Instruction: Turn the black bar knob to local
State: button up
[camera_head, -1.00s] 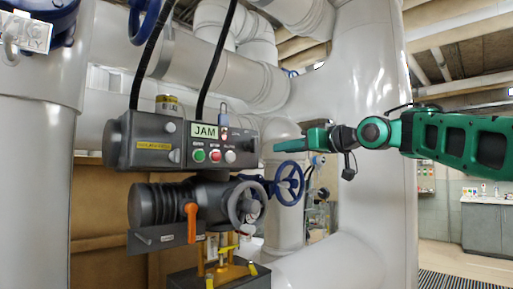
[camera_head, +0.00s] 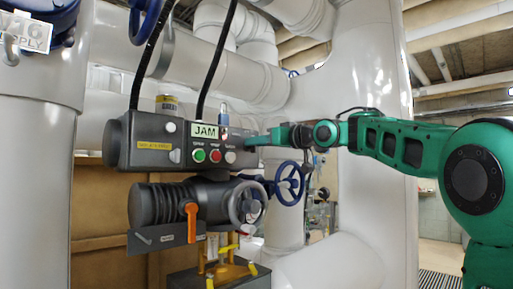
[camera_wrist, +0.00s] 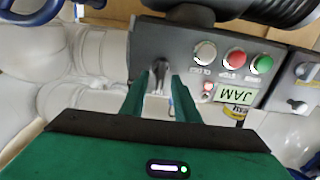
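A dark grey bar knob (camera_wrist: 160,70) on the end of the control box shows in the wrist view, directly ahead of my fingertips. My gripper (camera_wrist: 160,88) is open, with one green finger on each side of the knob's line. I cannot tell whether the fingers touch it. In the head view my gripper (camera_head: 250,141) is at the right end of the grey control box (camera_head: 150,128), and hides that knob. Another knob (camera_head: 175,156) sits on the box's left part. The local mark and the knob's setting are not readable.
A green button (camera_head: 199,156), a red button (camera_head: 215,156) and a white button (camera_head: 230,157) sit beside my gripper, under the JAM display (camera_head: 205,131). A grey handwheel (camera_head: 247,203) and a blue handwheel (camera_head: 290,182) are below. Large pipes stand behind.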

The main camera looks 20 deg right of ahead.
jog(key=shift+w, duration=0.1)
grip_shut()
jog(key=shift+n, duration=0.3)
jog(key=shift+s+a+f+n, duration=0.1)
jog(key=shift+a+f+n, duration=0.05)
jog(key=shift+n, duration=1.7)
jog(key=shift+s+a+f+n, duration=0.1)
jog(key=shift+a+n, duration=0.05)
jog(key=shift+n, duration=1.65)
jog(key=shift+a+f+n, duration=0.15)
jog(key=shift+n, duration=1.7)
jog(key=shift+f, duration=0.1)
grip_release()
